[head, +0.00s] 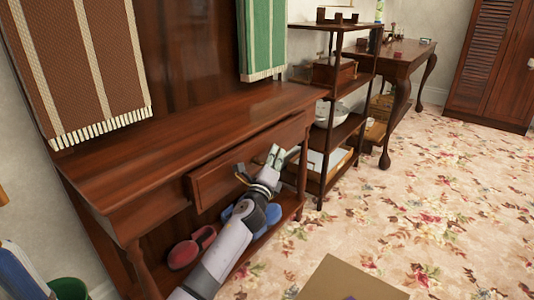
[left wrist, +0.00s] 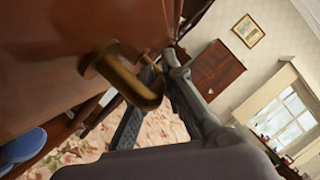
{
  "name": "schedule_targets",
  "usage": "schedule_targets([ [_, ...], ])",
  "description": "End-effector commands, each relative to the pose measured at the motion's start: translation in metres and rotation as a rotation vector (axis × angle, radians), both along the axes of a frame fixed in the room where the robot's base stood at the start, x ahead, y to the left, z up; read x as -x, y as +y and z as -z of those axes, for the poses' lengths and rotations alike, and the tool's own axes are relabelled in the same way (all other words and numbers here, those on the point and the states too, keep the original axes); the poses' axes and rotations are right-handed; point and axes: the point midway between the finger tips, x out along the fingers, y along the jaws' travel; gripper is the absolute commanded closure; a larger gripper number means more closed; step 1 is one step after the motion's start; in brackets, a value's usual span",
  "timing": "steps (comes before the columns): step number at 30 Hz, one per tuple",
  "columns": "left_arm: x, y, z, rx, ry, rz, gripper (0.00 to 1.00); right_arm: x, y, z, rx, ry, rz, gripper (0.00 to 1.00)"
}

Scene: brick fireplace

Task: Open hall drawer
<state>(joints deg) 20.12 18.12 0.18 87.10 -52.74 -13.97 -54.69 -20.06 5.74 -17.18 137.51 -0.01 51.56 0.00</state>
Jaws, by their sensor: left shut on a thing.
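The dark red-brown hall table (head: 130,165) stands against the wall in the head view, with one wide drawer (head: 228,170) under its top. The drawer front seems to stand slightly proud of the frame; how far is hard to tell. In the left wrist view, a curved brass handle (left wrist: 128,82) is fixed to the drawer front (left wrist: 55,55). My left gripper (head: 276,156) is at the right part of the drawer front. Its fingers (left wrist: 160,66) are shut on the handle, near its far end. My right gripper is in neither view.
Red shoes (head: 190,248) and blue shoes (head: 240,210) lie on the table's lower shelf. An open shelf unit (head: 335,105) stands close to the table's right end, with a desk (head: 400,60) beyond it. The flowered carpet (head: 430,190) is clear at right.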

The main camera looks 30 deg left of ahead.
Motion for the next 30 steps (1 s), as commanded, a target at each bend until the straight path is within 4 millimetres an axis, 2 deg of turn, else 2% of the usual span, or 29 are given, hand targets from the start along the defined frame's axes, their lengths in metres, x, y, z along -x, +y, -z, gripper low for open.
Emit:
schedule_targets([
  [1,0.001,-0.016,0.002,0.007,0.002,0.005,1.0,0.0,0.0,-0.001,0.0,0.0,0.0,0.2],
  [9,0.007,-0.085,0.003,0.006,0.002,0.005,1.0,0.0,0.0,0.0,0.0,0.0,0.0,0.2],
  [15,0.01,-0.122,0.002,0.004,0.002,0.005,1.0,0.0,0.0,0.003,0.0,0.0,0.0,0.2],
  [21,0.011,-0.138,0.002,0.0,0.003,0.003,1.0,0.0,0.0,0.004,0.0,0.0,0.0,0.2],
  [30,0.011,-0.141,0.002,0.0,0.004,0.002,1.0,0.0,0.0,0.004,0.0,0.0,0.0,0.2],
])
